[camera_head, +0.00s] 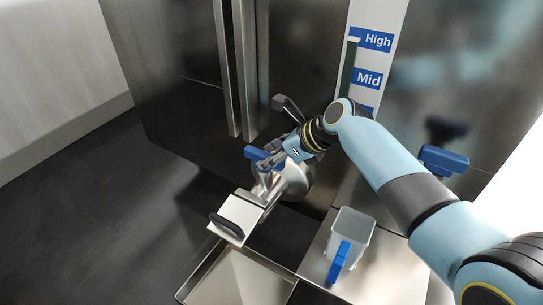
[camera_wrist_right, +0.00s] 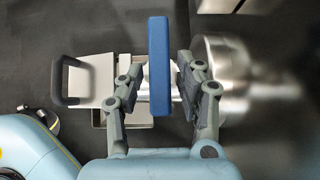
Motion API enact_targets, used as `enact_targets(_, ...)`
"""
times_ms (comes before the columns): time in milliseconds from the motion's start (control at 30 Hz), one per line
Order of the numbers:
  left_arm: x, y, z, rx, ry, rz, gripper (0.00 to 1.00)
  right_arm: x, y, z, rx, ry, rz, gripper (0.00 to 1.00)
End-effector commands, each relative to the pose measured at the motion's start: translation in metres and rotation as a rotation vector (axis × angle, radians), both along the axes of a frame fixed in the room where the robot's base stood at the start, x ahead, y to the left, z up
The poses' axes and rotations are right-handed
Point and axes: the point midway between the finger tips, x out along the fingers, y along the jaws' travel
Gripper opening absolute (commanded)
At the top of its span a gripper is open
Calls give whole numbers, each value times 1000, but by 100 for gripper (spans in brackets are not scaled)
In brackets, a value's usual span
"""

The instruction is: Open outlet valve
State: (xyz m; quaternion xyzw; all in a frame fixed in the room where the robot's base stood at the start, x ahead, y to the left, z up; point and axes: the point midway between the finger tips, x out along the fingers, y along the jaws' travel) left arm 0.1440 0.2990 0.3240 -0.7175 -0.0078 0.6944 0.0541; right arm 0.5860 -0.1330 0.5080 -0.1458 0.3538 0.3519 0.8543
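The outlet valve's blue handle (camera_head: 263,157) sits on a shiny metal outlet pipe (camera_head: 295,182) at the lower front of the steel machine. In the right wrist view the handle is an upright blue bar (camera_wrist_right: 159,65), between the two grey fingers of my right gripper (camera_wrist_right: 160,88). A narrow gap shows on each side of the bar, so the fingers look open around it and not closed on it. In the head view my right gripper (camera_head: 276,157) reaches the handle from the right, its fingertips partly hidden. My left gripper is not in view.
A metal chute with a black handle (camera_head: 226,225) lies below the outlet, above an open steel basin (camera_head: 240,280). A clear jug with a blue handle (camera_head: 340,260) stands on a steel ledge at right. Another blue handle (camera_head: 443,160) is on the machine. Dark floor lies left.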

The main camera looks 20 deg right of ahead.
Motion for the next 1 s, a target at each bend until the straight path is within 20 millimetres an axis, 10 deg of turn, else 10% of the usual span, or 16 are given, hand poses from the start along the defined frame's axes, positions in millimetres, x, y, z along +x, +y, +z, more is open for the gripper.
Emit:
enact_targets(267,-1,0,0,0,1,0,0,0,0,0,0,0,0,0)
enact_targets(1000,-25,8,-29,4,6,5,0,3,-3,-1,0,2,267,0)
